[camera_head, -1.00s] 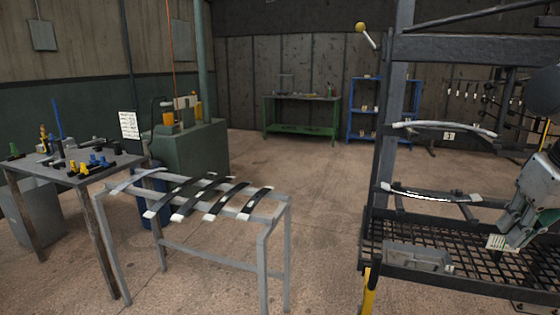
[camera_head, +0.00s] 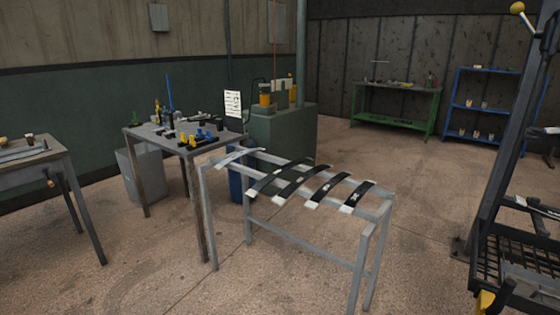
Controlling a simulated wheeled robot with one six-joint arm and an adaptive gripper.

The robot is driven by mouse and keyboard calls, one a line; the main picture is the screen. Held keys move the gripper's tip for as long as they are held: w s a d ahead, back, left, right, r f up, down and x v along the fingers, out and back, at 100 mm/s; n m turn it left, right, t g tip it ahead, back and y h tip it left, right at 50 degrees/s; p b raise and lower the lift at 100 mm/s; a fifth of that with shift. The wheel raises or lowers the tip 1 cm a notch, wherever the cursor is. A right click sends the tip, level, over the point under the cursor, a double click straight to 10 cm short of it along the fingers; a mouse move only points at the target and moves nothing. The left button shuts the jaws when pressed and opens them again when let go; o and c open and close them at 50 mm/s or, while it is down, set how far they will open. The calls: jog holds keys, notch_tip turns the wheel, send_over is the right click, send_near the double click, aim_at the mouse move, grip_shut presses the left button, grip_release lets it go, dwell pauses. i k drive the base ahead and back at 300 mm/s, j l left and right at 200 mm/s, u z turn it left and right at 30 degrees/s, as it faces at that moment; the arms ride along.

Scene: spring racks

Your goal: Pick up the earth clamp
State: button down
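I cannot pick out the earth clamp for certain at this distance. Several small items lie on a grey metal table (camera_head: 148,132) left of centre. A second table (camera_head: 62,160) at the left edge holds a grey bar-like item (camera_head: 22,152) and small dark and tan items. My gripper is not in this view.
A grey rack (camera_head: 372,222) with several curved dark leaf springs stands in front of the middle table. A dark frame with a mesh shelf (camera_head: 500,262) is at the right edge. A green bench (camera_head: 398,88) and a blue shelf (camera_head: 485,105) stand behind. Open floor (camera_head: 130,265) lies at front left.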

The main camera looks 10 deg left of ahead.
aim_at(134, 121)
jog(key=i+j+u, duration=0.2)
jog(key=j+u, duration=0.2)
jog(key=i+j+u, duration=0.2)
jog(key=u, duration=0.2)
jog(key=i+j+u, duration=0.25)
jog(key=u, duration=0.15)
jog(key=i+j+u, duration=0.1)
jog(key=i+u, duration=0.15)
jog(key=u, duration=0.15)
jog(key=i+j+u, duration=0.15)
jog(key=i+u, duration=0.2)
jog(key=i, duration=0.3)
jog(key=i+u, duration=0.3)
jog(key=i, duration=0.35)
jog(key=i+z, duration=0.35)
jog(key=i, duration=0.2)
jog(key=i+j+z, duration=0.15)
jog(key=i+z, duration=0.25)
jog(key=i, duration=0.15)
jog(key=i+z, duration=0.45)
jog(key=z, duration=3.75)
jog(key=j, duration=0.1)
